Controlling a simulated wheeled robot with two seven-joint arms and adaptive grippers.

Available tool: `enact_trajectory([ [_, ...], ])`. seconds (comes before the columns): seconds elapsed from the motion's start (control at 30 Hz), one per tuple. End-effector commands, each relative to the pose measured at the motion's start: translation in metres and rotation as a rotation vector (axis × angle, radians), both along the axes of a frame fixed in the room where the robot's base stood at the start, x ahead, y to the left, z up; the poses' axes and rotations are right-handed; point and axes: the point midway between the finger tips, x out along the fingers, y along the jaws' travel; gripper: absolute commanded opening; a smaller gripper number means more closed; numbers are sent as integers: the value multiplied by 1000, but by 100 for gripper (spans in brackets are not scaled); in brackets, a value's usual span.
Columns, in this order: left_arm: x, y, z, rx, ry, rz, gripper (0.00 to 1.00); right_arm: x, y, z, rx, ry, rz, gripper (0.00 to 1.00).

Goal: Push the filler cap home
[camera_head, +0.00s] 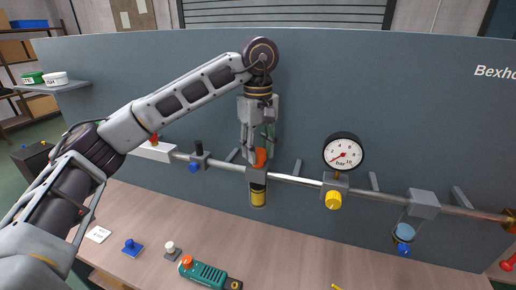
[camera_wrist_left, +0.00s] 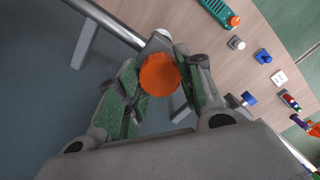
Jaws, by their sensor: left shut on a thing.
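The orange filler cap (camera_head: 261,158) sits at the top of the grey block (camera_head: 257,175) with the yellow bowl (camera_head: 258,195) below it, on the pipe line. My left gripper (camera_head: 257,150) points straight down from above, with its fingers shut around the cap. In the left wrist view the orange cap (camera_wrist_left: 159,75) shows between the green-padded fingers (camera_wrist_left: 158,88). The seam between cap and block is hidden, so I cannot tell how deep the cap sits. My right gripper is not in view.
A pressure gauge (camera_head: 343,152) with a yellow knob (camera_head: 333,200) stands to the right on the same pipe (camera_head: 295,179). A valve with a blue knob (camera_head: 194,167) is to the left. On the bench below lie a green tool (camera_head: 205,274) and small blue and white parts.

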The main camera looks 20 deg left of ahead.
Motion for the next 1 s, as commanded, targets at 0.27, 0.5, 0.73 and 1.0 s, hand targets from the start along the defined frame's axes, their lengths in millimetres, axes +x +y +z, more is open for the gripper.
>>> enact_trajectory([
  [0.27,0,0,-2,1,1,0,13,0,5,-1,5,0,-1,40],
  [0.5,0,0,-2,1,1,0,44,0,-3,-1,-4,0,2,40],
  [0.73,0,0,-2,0,0,0,62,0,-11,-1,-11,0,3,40],
  [1.0,0,0,-1,0,0,0,62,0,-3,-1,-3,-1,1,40],
])
